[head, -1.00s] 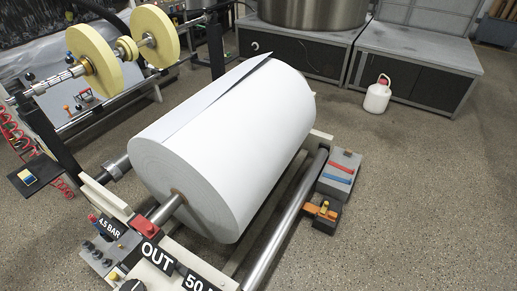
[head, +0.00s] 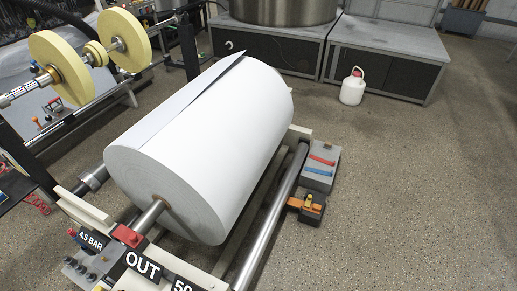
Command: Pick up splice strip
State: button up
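A red strip (head: 321,160) and a blue strip (head: 318,172) lie apart, roughly parallel, on top of a grey box (head: 333,182) to the right of the big white paper roll. I cannot tell from the picture which of them is the splice strip. My gripper is not in view.
The white paper roll (head: 205,150) rests in a stand with a metal roller (head: 271,215) along its right side. An orange-and-black tool (head: 307,206) sits just in front of the grey box. A white jug (head: 352,90) stands on the floor. The floor at right is clear.

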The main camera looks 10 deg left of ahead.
aim_at(315, 157)
jog(key=i+l, duration=0.15)
jog(key=i, duration=0.35)
jog(key=i+l+u, duration=0.1)
jog(key=i, duration=0.4)
jog(key=i+l, duration=0.25)
jog(key=i, duration=0.25)
jog(key=i+l+u, duration=0.1)
jog(key=i, duration=0.35)
jog(key=i+l, duration=0.35)
jog(key=i, duration=0.15)
jog(key=i+l+u, duration=0.1)
jog(key=i+l, duration=0.15)
jog(key=i, duration=0.25)
jog(key=i+l, duration=0.25)
jog(key=i, duration=0.2)
jog(key=u, duration=0.05)
